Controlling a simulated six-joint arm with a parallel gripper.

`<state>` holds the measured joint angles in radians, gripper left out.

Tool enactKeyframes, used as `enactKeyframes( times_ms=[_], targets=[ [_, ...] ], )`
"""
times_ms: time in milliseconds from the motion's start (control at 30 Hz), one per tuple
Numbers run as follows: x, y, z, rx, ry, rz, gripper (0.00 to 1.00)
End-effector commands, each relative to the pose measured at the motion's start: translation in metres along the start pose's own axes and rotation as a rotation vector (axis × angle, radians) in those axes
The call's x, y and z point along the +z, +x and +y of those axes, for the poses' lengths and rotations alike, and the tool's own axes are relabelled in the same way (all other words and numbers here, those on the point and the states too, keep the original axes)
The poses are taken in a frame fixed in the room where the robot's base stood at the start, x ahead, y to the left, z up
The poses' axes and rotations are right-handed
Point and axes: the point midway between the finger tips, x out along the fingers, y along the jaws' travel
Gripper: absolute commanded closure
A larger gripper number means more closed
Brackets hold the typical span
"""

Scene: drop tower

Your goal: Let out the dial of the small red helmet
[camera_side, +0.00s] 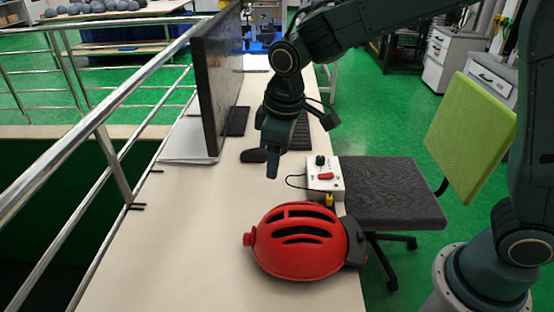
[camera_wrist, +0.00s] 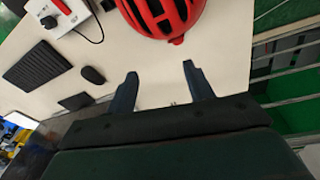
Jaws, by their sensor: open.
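The red helmet (camera_side: 298,243) lies on the table with its black-slotted shell facing up. A small red knob (camera_side: 248,239) sticks out at its left end, and a dark part (camera_side: 355,243) shows at its right end. In the wrist view the helmet (camera_wrist: 160,14) is at the top, cut off by the frame edge, with a red tab (camera_wrist: 176,40) at its lower edge. My gripper (camera_side: 272,178) is above the table, behind the helmet and apart from it. In the wrist view my gripper (camera_wrist: 160,72) has its two fingers wide apart with nothing between them.
A white control box (camera_side: 325,177) with a black knob and red switch stands behind the helmet at the table's right edge. A monitor (camera_side: 216,80), mouse (camera_side: 253,155) and keyboard (camera_wrist: 37,66) are farther back. A metal railing (camera_side: 100,140) runs along the left. The front left tabletop is clear.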

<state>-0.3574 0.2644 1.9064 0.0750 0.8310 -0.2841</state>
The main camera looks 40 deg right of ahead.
Motion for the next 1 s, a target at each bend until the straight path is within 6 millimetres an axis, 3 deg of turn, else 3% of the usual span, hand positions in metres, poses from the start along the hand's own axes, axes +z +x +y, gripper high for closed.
enactKeyframes(
  times_ms=[400,1000],
  targets=[
    [0.03,-0.032,0.009,0.038,0.079,0.047,0.48],
    [0.037,-0.038,0.01,0.046,0.097,0.058,0.48]
  ],
)
